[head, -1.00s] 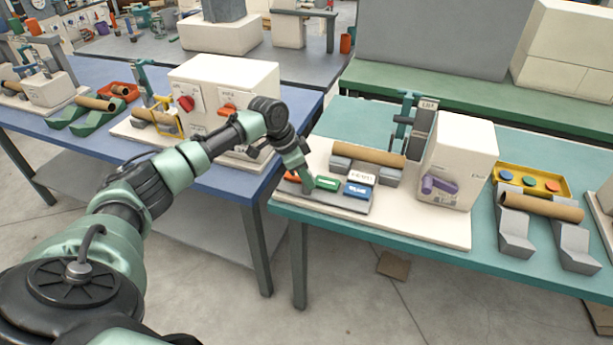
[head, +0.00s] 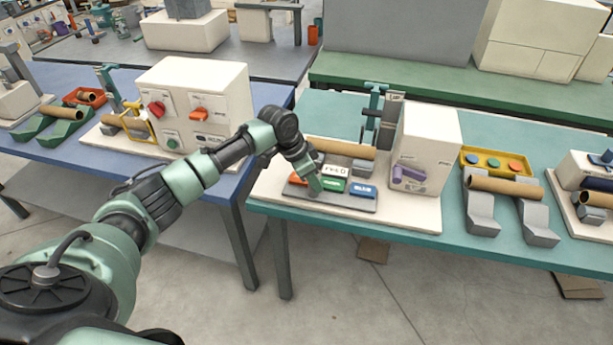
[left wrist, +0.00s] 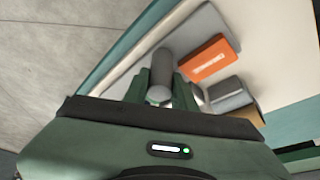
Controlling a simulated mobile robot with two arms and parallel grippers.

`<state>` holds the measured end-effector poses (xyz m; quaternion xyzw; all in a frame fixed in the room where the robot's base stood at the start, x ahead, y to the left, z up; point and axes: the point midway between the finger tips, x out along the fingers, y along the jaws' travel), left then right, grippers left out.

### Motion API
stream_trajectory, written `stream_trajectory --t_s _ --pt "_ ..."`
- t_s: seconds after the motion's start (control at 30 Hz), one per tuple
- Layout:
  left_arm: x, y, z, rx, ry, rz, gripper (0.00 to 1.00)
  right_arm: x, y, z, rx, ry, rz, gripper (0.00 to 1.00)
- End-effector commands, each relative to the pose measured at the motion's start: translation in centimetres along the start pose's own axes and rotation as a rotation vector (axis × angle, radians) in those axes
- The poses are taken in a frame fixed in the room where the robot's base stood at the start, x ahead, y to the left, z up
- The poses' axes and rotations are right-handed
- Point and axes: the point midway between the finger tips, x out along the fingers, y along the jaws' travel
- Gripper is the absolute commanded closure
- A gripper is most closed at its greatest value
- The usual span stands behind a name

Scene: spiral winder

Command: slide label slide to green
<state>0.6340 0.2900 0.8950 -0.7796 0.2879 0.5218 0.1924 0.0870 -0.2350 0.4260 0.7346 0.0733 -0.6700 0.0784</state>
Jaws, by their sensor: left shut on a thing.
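The label slide (head: 350,204) is a grey plate on the cream base, bearing an orange label (head: 297,179), a green label (head: 334,186) and a blue label (head: 363,191) in a row. A fixed white label (head: 334,171) stands just behind the row, and the green label is directly in front of it. My left gripper (head: 314,188) reaches down between the orange and green labels. In the left wrist view its fingers are shut on a grey knob (left wrist: 161,72), with the orange label (left wrist: 208,58) beside it. My right gripper is out of view.
A cardboard tube (head: 340,150) lies behind the slide. A white machine box (head: 428,140) with a purple handle (head: 408,174) stands to its right. Further right are grey cradles with another tube (head: 505,187). The base's front strip is clear.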

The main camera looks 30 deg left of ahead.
Motion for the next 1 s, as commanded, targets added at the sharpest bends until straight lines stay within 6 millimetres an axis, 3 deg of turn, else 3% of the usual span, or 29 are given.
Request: stream_trajectory --t_s 0.1,0.13,0.2,0.57,1.0 --pt "-0.1 -0.1 -0.1 -0.002 0.005 -0.001 1.0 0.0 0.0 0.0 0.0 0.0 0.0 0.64" --pt "-0.1 -0.1 -0.1 -0.002 0.005 -0.001 0.71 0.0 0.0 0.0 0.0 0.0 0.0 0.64" --pt "-0.1 -0.1 -0.1 -0.002 0.005 -0.001 0.52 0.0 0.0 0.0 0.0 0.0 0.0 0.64" --pt "-0.3 -0.1 0.0 -0.001 0.003 -0.001 0.52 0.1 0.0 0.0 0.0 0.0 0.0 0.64" --pt "-6.7 -0.1 0.0 0.0 0.004 -0.002 0.52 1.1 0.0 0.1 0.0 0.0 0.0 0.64"
